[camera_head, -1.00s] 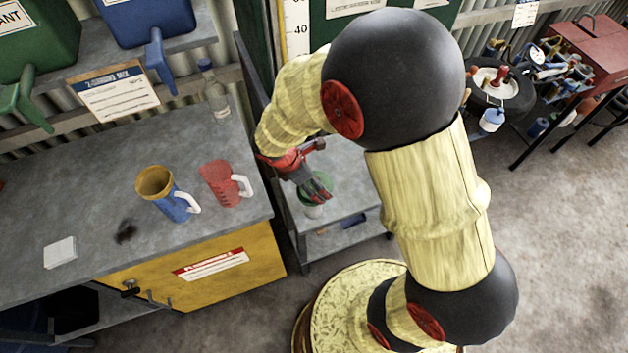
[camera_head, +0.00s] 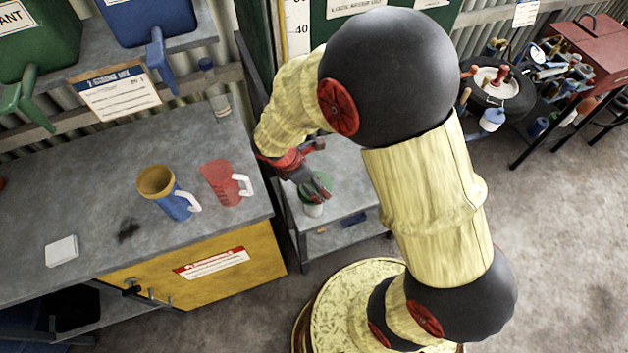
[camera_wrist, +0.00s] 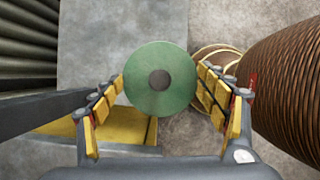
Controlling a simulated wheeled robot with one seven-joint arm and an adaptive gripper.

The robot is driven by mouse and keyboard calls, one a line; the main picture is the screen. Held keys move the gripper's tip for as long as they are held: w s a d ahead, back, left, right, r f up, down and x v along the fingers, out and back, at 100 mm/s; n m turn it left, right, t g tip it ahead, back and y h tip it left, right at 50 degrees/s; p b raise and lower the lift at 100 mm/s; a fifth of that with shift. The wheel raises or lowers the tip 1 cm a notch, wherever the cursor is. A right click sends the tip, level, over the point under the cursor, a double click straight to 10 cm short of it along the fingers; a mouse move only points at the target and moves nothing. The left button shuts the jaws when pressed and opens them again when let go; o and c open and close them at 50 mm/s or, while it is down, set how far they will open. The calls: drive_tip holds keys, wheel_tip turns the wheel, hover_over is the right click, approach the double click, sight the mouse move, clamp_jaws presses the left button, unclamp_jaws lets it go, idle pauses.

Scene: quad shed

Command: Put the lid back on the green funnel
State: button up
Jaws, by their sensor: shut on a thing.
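My gripper (camera_head: 318,188) is over the low grey side table (camera_head: 352,203), right of the workbench. In the wrist view my gripper (camera_wrist: 160,88) has its yellow-padded fingers at both sides of a green round piece (camera_wrist: 160,102) with a dark grey centre, and is shut on it. I cannot tell whether this is the lid or the funnel's top. In the head view the green piece (camera_head: 324,181) is partly hidden by the fingers. A small white piece (camera_head: 313,211) shows directly below it; whether they touch is unclear.
The workbench (camera_head: 95,222) holds a blue jug with a yellow top (camera_head: 172,200), a red jug (camera_head: 221,184), a clear bottle (camera_head: 216,95) and a white block (camera_head: 61,251).

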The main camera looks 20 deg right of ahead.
drive_tip(key=o, duration=1)
drive_tip(key=shift+o, duration=0.7)
drive_tip(key=shift+r, duration=0.1)
drive_tip(key=shift+r+p, duration=3.35)
drive_tip(key=shift+r, duration=0.1)
drive_tip(key=shift+c, duration=0.7)
clamp_jaws()
drive_tip(key=shift+f, duration=0.3)
